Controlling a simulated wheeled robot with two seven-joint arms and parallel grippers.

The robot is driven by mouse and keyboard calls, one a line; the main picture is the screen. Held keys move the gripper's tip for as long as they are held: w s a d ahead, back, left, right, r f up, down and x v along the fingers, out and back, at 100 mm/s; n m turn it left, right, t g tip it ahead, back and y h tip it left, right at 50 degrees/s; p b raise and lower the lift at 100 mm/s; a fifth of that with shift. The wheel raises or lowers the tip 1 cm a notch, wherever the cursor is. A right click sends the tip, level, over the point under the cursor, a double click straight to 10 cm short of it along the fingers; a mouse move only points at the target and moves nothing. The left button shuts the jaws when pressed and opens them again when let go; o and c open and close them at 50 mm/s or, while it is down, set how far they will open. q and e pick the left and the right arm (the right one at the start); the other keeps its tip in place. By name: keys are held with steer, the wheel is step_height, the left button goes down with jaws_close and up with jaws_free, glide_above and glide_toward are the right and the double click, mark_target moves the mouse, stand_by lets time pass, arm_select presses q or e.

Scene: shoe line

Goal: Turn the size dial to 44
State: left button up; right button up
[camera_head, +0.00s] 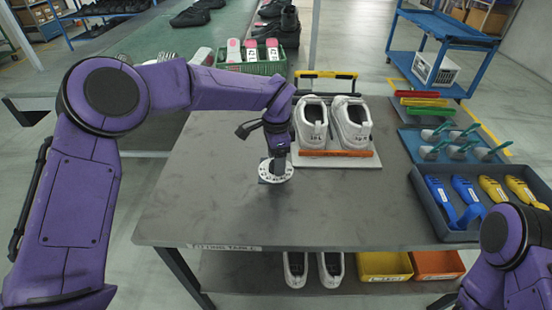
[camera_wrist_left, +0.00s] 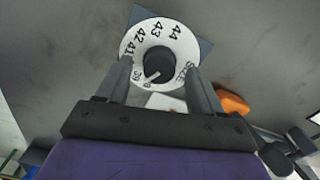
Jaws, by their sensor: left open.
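The size dial is a white disc (camera_head: 268,177) with a dark centre on a dark square base, flat on the table below my left gripper (camera_head: 277,155). In the left wrist view the disc (camera_wrist_left: 183,37) shows black numbers, with 44 at upper right, then 43, 42 and 41 round to the left. A white mark on the dark knob (camera_wrist_left: 158,60) points to the lower left, near 39 and the lowest number; the exact number is unclear. My left gripper (camera_wrist_left: 158,68) is open, a finger either side of the knob; contact is unclear. My right gripper is out of view.
White shoes (camera_head: 330,125) stand on a board behind the dial, with an orange bar (camera_head: 336,153) in front. A blue-grey tray (camera_head: 430,207) with blue and yellow tools is at the right. The table's (camera_head: 215,205) left and front are clear.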

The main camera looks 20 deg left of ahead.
arm_select(q)
steer(key=shift+s+f, duration=0.1)
steer(key=shift+f, duration=0.15)
steer(key=c, duration=1.1)
steer(key=shift+o, duration=0.2)
